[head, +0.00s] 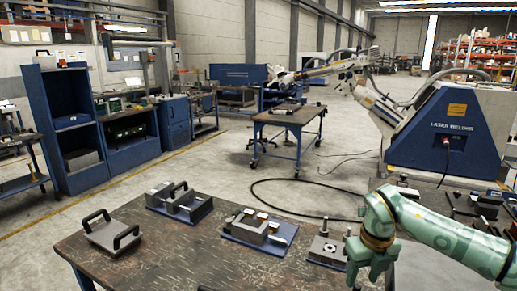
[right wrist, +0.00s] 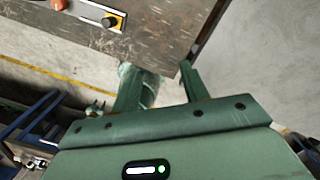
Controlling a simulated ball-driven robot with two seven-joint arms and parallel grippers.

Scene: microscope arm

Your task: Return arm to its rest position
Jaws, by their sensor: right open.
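A long pale jointed arm (head: 335,68) reaches out to the left from the blue-and-white laser welder (head: 440,125), high above a small worktable in the background. My right gripper (head: 367,272) is at the lower right in the head view, fingers pointing down, at the right end of the front table. It is far from the jointed arm. In the right wrist view, my right gripper (right wrist: 160,78) has its fingers apart, with no workpiece held and the table's corner just beyond. My left gripper is in neither view.
The worn front table (head: 160,250) carries a grey plate with handles (head: 112,235) and several blue-based fixtures (head: 258,229). The small worktable (head: 290,117) stands behind. A black cable (head: 285,203) lies on the floor. Blue cabinets line the left.

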